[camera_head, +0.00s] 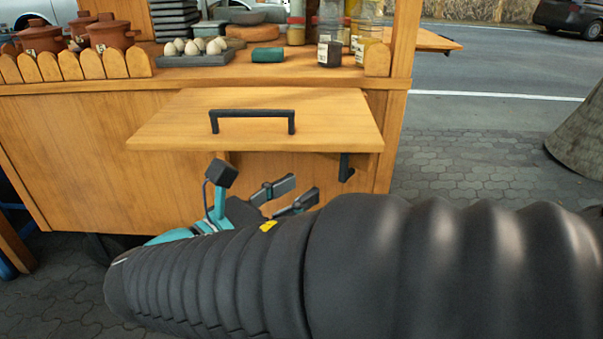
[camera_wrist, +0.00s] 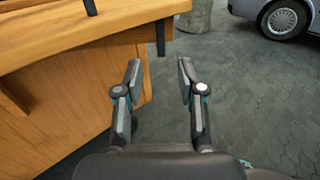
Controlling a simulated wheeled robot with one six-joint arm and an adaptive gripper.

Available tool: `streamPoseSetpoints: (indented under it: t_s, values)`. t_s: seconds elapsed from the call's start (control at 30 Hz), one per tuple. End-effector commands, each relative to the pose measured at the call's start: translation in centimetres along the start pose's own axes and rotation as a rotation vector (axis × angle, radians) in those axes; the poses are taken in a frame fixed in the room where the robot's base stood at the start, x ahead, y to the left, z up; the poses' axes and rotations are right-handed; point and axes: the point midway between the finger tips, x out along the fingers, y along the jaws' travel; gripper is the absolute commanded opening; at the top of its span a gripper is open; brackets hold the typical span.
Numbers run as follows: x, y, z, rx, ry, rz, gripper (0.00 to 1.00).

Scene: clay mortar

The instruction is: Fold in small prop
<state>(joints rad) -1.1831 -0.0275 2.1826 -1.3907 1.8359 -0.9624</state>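A wooden fold-out shelf (camera_head: 330,115) with a black bar handle (camera_head: 252,114) sticks out level from the front of the wooden cart. A small black prop (camera_head: 346,168) hangs under the shelf near its right end; a black piece in the wrist view (camera_wrist: 160,38) appears to be the same prop, below the shelf (camera_wrist: 60,35). My gripper (camera_head: 298,192) is below the shelf, left of the prop in the head view. In the wrist view my gripper (camera_wrist: 159,72) is open and empty, with the prop ahead between its fingertips and apart from them. A wooden support under the shelf is partly hidden.
The cart's counter (camera_head: 110,88) carries clay pots (camera_head: 111,36), a tray of eggs (camera_head: 195,55), a green item (camera_head: 267,55) and jars (camera_head: 331,50). A grey conical post (camera_head: 580,140) stands at the right.

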Motion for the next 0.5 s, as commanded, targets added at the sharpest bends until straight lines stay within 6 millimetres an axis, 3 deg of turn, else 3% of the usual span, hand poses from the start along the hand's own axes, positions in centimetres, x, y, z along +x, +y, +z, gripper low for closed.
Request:
streamPoseSetpoints:
  t_s: [0.03, 0.13, 0.27, 0.5]
  values:
    - [0.0, 0.0, 0.1, 0.0, 0.0, 0.002, 0.25]
    - [-0.7, 0.2, 0.6, 0.0, 0.0, 0.02, 0.0]
    - [-2.6, 0.4, 1.4, -0.017, -0.003, 0.076, 0.0]
    - [-4.6, -0.3, 0.9, 0.269, 0.016, 0.124, 0.0]
